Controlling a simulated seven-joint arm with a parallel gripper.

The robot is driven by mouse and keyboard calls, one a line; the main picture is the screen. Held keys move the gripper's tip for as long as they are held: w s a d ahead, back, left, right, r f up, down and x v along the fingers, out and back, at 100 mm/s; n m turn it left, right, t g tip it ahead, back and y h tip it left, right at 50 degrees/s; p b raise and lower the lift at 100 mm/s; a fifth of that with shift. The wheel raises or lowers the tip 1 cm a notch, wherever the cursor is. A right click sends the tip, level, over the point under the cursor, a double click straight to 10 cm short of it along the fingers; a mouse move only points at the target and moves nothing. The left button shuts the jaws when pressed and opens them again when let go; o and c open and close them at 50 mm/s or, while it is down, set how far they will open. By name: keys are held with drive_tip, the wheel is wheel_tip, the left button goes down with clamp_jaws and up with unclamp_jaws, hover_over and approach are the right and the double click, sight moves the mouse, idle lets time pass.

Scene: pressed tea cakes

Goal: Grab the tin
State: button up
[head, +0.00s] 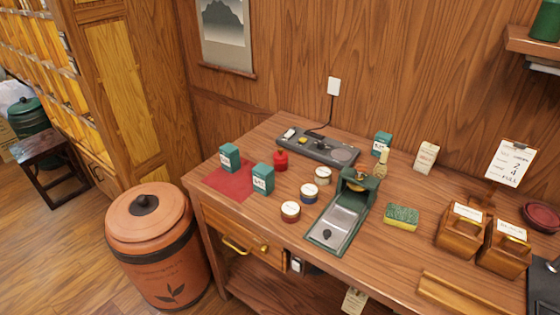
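Several things could be the tin. Two teal box-shaped tins with white labels stand at the left of the table: one tin (229,158) on the red mat (222,182), the other tin (263,180) at its right edge. A third teal tin (382,143) stands at the back, partly hidden. Three small round tins with pale tops stand mid-table: a red-brown one (290,212), a dark blue one (309,194) and a dark one (322,177). A small red canister (280,161) stands behind them. My gripper is not in view.
A green press with a metal tray (338,222) stands right of the round tins. A grey device (318,147) lies behind them. A green-yellow sponge (402,216) and wooden boxes (461,228) are to the right. A big clay bin (155,250) stands left of the table (375,262).

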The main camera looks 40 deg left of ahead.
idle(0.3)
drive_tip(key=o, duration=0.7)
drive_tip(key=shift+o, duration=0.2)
